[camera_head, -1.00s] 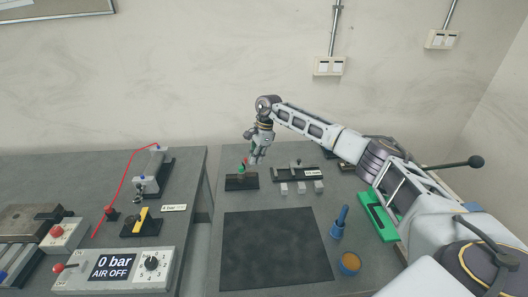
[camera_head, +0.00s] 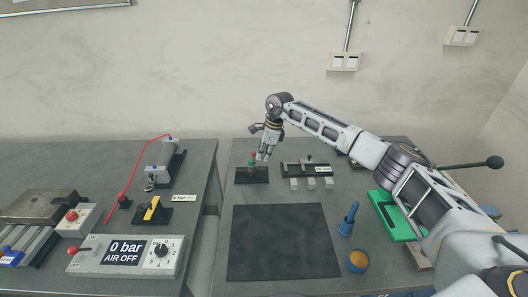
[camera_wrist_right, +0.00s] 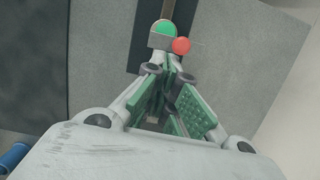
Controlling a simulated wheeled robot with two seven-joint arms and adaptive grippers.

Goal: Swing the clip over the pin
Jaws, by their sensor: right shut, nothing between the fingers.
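A small fixture with a black base (camera_head: 252,177) stands near the back of the right bench. It carries an upright part with a red knob (camera_head: 254,155) and a green part (camera_head: 251,164). In the right wrist view the green round top (camera_wrist_right: 166,27) sits by a grey block, with the red ball (camera_wrist_right: 181,46) just beside it. I cannot tell which part is the clip and which the pin. My right gripper (camera_head: 264,156) points down just right of the knob. In the wrist view its fingertips (camera_wrist_right: 168,66) are together and empty, close below the red ball. My left gripper is out of view.
A black holder (camera_head: 305,170) with small pale blocks stands to the right. A dark mat (camera_head: 283,243), blue bottle (camera_head: 348,220), orange-topped cup (camera_head: 358,261) and green tray (camera_head: 393,215) lie nearer. The air panel (camera_head: 125,256) is on the left bench, across a gap.

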